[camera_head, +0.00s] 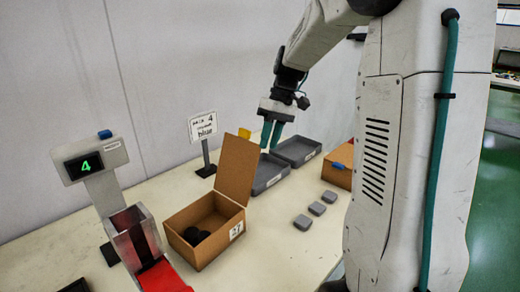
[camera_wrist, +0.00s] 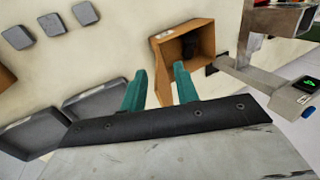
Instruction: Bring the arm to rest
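My gripper (camera_head: 271,134) hangs above the grey trays near the wall, with its two green fingers pointing down. In the wrist view my gripper (camera_wrist: 160,88) has its two green fingers apart, with nothing between them. My arm is bent and raised over the table (camera_head: 285,240). The gripper is clear of the open cardboard box (camera_head: 212,248), which stands to its lower left in the head view and holds dark round pieces (camera_head: 196,236).
Two grey trays (camera_head: 268,183) (camera_head: 297,150) lie below the gripper. Three grey blocks (camera_head: 317,208) sit on the table. A display reading 4 (camera_head: 84,166), a red chute (camera_head: 162,277), a sign reading "4" and "blue" (camera_head: 203,127) and another box (camera_head: 338,170) stand around.

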